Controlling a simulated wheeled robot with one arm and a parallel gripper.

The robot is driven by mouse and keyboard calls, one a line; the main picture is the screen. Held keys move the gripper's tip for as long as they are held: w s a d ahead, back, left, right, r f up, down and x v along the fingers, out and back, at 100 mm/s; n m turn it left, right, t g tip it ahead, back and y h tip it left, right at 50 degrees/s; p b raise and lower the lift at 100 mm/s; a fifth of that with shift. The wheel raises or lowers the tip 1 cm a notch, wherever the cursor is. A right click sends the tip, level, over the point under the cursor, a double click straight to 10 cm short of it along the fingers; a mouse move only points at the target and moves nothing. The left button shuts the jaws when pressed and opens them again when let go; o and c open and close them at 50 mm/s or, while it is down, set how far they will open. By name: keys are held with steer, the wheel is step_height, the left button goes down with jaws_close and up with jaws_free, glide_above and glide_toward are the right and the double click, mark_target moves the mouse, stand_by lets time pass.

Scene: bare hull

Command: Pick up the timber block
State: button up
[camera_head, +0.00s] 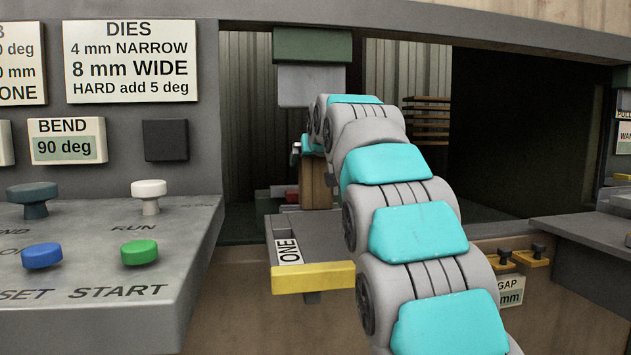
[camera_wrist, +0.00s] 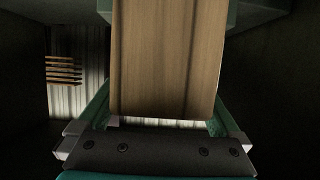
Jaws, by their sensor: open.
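The timber block (camera_wrist: 168,60) is a brown wood-grained piece that fills the upper middle of the wrist view. It stands between the two green fingers of my gripper (camera_wrist: 168,15). The gripper is open, one finger on each side of the block; I cannot tell whether either finger touches it. In the head view the block (camera_head: 317,187) shows as a small upright brown piece inside the machine opening, past the end of my arm. My arm hides part of it, and the fingers are mostly hidden there.
A grey shelf with a yellow front edge (camera_head: 313,279) juts out below the block. A grey and green press part (camera_head: 311,75) hangs above. A control panel (camera_head: 110,240) with buttons stands left. Stacked wooden slats (camera_head: 427,120) are behind. A grey ledge (camera_head: 585,232) is at right.

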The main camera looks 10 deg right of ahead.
steer(key=c, duration=1.5)
steer(key=shift+r, duration=0.15)
steer(key=shift+r, duration=1.45)
